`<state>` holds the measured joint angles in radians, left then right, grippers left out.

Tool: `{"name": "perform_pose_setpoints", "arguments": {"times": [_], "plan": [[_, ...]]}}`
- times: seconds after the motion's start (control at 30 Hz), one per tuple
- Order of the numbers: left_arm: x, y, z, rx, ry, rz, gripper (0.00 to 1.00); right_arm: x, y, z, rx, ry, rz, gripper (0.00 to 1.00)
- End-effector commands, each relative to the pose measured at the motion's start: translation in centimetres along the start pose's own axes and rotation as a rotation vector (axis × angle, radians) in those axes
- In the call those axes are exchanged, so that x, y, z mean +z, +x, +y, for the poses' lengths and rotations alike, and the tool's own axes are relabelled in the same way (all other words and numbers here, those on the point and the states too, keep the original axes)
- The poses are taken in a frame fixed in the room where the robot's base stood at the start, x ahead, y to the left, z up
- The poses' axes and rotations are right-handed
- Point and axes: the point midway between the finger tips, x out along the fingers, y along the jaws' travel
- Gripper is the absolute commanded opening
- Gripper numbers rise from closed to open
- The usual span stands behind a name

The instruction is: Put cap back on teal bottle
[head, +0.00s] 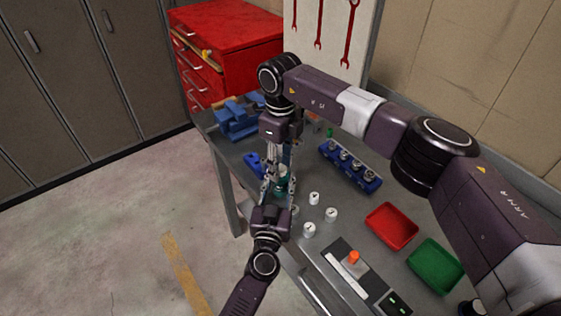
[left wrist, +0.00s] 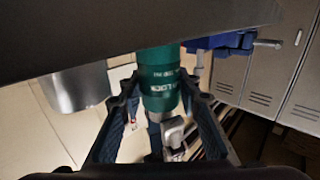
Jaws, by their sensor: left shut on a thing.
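The teal bottle (head: 282,183) stands at the left part of the grey workbench, partly covered by my grippers. In the left wrist view the teal bottle (left wrist: 160,88) sits between my left fingers, with pale lettering on its side. My left gripper (head: 278,190) reaches in from the front and is shut on it. My right gripper (head: 275,160) points down from above, close over the bottle. Its fingertips are too small and crowded to show their opening. I cannot make out the cap; the bottle's top is hidden.
Several small white cylinders (head: 314,198) stand right of the bottle. Behind are a blue rack (head: 350,166) with metal parts and a blue vise (head: 235,120). A red tray (head: 391,226), green tray (head: 435,264) and a panel with an orange knob (head: 354,257) lie to the right.

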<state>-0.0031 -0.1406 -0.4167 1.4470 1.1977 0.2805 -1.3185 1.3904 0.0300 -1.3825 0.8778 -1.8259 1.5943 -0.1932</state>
Motion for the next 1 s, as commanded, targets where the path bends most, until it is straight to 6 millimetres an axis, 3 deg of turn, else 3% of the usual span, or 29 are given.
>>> {"name": "perform_pose_setpoints", "arguments": {"times": [0.07,0.37,0.63,0.67,0.7,0.83,1.0], "plan": [[0.01,0.0,0.01,0.0,0.0,0.0,0.0,0.0,0.0,0.02,0.0,0.0,0.0,0.34],[0.02,-0.01,0.01,0.0,0.0,0.0,0.0,0.0,-0.02,0.02,0.0,0.0,0.0,0.01],[0.02,-0.01,0.02,0.0,0.0,0.0,0.0,0.0,-0.03,0.02,0.001,0.003,0.0,0.0],[0.02,-0.01,0.02,0.0,0.0,0.0,0.0,0.0,-0.03,0.03,0.001,0.003,0.0,0.25],[0.02,-0.01,0.02,0.0,0.0,0.0,0.0,0.0,-0.03,0.02,0.001,0.003,0.0,0.3],[0.02,-0.01,0.02,0.0,0.0,0.0,0.0,0.0,-0.03,0.02,0.001,0.003,0.0,0.42],[0.02,-0.01,0.02,0.0,0.0,0.0,0.0,-0.01,-0.03,0.02,0.0,0.003,0.0,0.42]]}}
